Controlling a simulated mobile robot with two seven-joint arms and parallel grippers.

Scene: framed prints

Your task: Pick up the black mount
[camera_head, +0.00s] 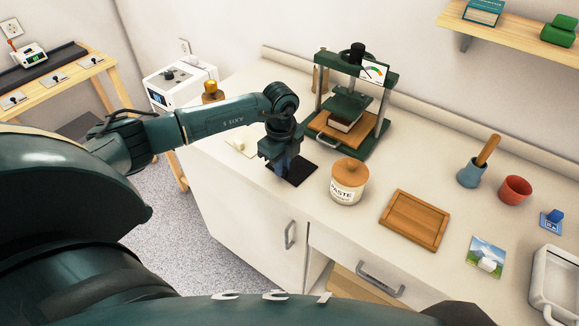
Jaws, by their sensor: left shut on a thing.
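The black mount (301,174) is a flat dark sheet on the pale counter, in front of the green press. My left gripper (286,172) points down over it, with its fingertips at the sheet's left part. The fingers are shut on the mount, and they and the wrist hide part of it. The mount looks close to the counter; I cannot tell whether it touches it. My right gripper does not show.
The green press (383,130) stands just behind the mount, and a paste jar (347,186) stands close to its right. A pale item (240,144) lies left of the gripper.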

